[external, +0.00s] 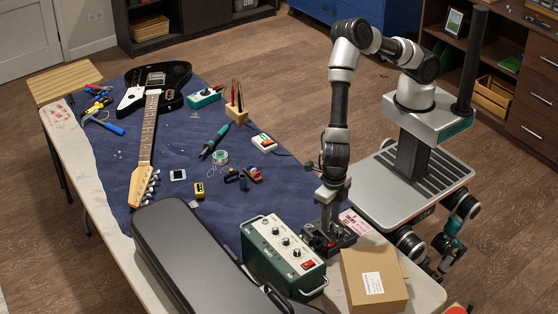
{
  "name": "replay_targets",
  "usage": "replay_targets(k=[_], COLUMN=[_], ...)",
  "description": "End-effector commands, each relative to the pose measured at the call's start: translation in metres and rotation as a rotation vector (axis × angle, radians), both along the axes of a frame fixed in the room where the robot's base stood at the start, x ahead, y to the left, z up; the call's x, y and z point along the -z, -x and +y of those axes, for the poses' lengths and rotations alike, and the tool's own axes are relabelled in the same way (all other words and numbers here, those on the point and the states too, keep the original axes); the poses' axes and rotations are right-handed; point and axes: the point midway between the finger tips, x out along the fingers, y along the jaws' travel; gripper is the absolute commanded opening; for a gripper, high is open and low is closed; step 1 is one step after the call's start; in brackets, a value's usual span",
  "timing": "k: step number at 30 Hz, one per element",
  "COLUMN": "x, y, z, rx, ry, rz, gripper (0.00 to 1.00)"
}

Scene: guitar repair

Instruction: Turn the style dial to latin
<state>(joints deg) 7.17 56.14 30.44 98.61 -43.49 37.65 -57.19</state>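My gripper (326,226) points straight down over a small dark device (343,240) with red parts, near the table's front right edge. The fingers reach down to the top of this device or just above it; I cannot tell whether they touch it. Whether the fingers are open or shut is too small to tell. A dial on the dark device does not show clearly, and my gripper hides part of its top. A green box (283,254) with several black knobs and a red switch stands just left of the device. No style label or dial setting is readable.
A cardboard box (373,280) stands close in front of the device, and a black guitar case (200,262) lies left of the green box. A guitar (150,130), a soldering iron (213,141) and small tools lie on the blue cloth (190,230). Cloth behind the green box is partly clear.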

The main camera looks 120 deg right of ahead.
Motion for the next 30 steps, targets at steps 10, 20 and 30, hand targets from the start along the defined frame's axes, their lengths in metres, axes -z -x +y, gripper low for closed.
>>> replay_targets(k=[10,20,30], x=[-0.0004,0.0002,0.0011], y=[-0.0001,-0.0002,-0.0007], z=[-0.0002,0.0001,0.0004], rx=[0.000,0.031,0.243], ry=[0.000,0.001,0.001], rz=[0.000,0.000,-0.002], gripper=[0.00,0.00,0.00])
